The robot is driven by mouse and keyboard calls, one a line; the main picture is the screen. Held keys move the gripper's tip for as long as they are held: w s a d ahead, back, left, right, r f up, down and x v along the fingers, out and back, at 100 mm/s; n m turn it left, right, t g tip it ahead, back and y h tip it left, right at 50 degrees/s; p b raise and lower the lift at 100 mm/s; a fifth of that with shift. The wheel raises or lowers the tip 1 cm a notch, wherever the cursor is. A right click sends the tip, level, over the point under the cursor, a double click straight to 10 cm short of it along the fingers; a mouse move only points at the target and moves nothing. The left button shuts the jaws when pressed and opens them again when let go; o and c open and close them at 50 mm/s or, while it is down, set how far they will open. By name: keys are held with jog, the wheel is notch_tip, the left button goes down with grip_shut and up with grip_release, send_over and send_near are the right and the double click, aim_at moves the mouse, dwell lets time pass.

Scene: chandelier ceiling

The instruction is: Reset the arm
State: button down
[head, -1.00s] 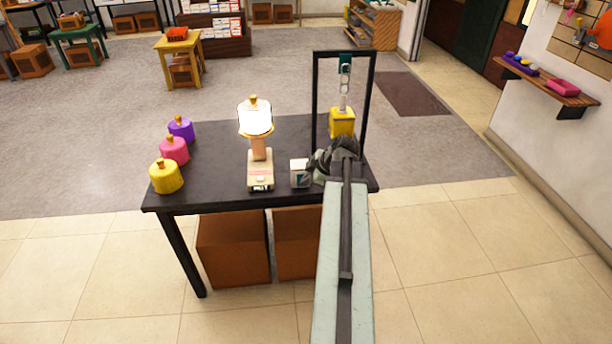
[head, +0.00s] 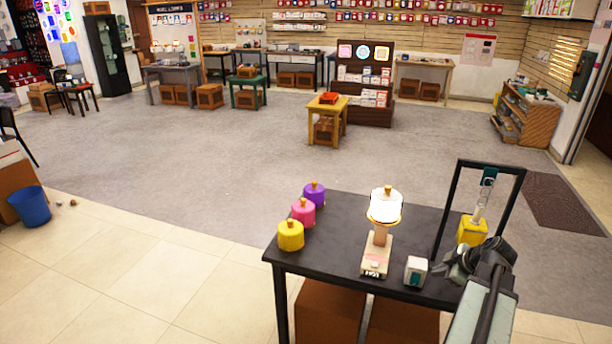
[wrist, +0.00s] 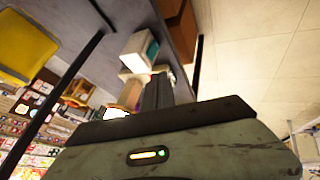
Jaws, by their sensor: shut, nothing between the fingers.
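My arm reaches in from the bottom right of the head view, and my gripper (head: 450,267) is at the right end of a black table (head: 345,233). The gripper is shut and empty; in the wrist view its closed fingers (wrist: 157,92) point up the picture. A small white and teal box (head: 415,271) stands just left of the gripper and also shows in the wrist view (wrist: 140,50). Whether the fingers touch anything is hard to tell. A black frame (head: 515,203) with a hanging yellow block (head: 471,231) stands just behind the gripper.
A device with a glowing white top (head: 385,207) stands mid-table. Yellow (head: 291,236), pink (head: 303,213) and purple (head: 314,195) knobbed cylinders line the left end. Brown boxes (head: 330,312) sit underneath. A blue bin (head: 30,206) stands far left. The grey floor (head: 200,150) beyond is largely clear.

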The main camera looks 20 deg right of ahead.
jog(key=w+a+f+n+g+y, duration=0.15)
jog(key=w+a, duration=0.35)
jog(key=a, duration=0.6)
jog(key=w+a+n+y, duration=0.1)
jog(key=w+a+n, duration=0.2)
jog(key=w+a, duration=0.55)
jog(key=w+a+n+g+y, duration=0.1)
jog(key=w+a+n, duration=0.15)
jog(key=a, duration=1.15)
jog(key=s+a+f+m+g+h, duration=0.1)
jog(key=s+a+m, duration=0.1)
jog(key=a, duration=0.6)
jog(key=s+a+f+m+g+h, duration=0.1)
jog(key=a+m+g, duration=0.1)
jog(key=a, duration=0.5)
jog(key=s+m, duration=0.1)
jog(key=m, duration=0.2)
jog(key=s+d+m+g+h, duration=0.1)
jog(key=s+m, duration=0.1)
jog(key=m, duration=0.2)
jog(key=s+f+m+h, duration=0.1)
jog(key=m, duration=0.3)
jog(key=shift+s+d+g, duration=0.35)
